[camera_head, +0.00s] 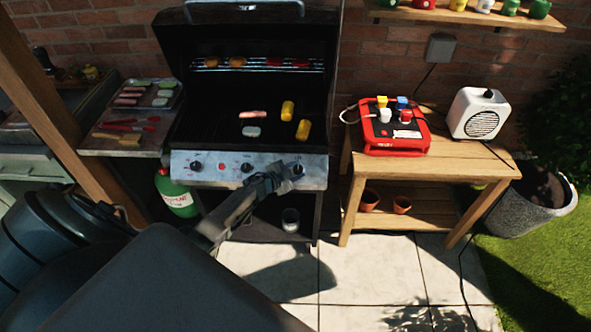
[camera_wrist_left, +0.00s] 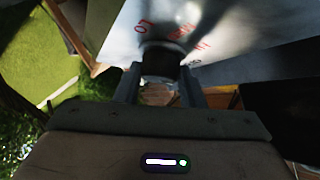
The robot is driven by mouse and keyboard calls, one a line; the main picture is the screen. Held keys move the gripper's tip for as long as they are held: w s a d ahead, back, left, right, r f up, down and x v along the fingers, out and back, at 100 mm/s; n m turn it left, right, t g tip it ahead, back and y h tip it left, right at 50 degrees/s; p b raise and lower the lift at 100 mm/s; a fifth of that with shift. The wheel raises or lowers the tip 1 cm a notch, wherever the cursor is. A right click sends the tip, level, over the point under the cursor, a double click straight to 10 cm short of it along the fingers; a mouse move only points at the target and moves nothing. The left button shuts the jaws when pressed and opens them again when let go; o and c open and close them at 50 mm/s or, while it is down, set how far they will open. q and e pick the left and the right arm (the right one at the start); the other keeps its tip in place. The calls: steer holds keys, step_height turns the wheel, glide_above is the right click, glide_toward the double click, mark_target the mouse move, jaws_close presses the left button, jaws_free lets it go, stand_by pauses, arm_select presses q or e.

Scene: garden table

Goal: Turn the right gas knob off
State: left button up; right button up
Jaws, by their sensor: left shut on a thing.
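The right gas knob (camera_head: 298,169) is a dark round knob at the right end of the grill's silver front panel (camera_head: 222,169). My left gripper (camera_head: 286,173) reaches in from the lower left to this knob and covers part of it in the head view. In the left wrist view, the knob (camera_wrist_left: 160,61) sits between the two fingers of the gripper (camera_wrist_left: 160,78), which are shut on it. Red lettering shows on the panel beside it. The knob's exact pointing direction is hidden. My right gripper is not in view.
The grill's lid is open, with food on its grate. Two other knobs, the left knob (camera_head: 196,166) and the middle knob (camera_head: 246,168), are on the panel. A green gas bottle (camera_head: 176,193) stands below left. A wooden table (camera_head: 465,162) stands to the right.

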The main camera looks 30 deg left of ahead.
arm_select(q)
steer(key=o, duration=1)
steer(key=v, duration=1)
steer(key=shift+s+r+p, duration=0.1)
steer(key=shift+s+p, duration=0.25)
steer(key=shift+s, duration=0.05)
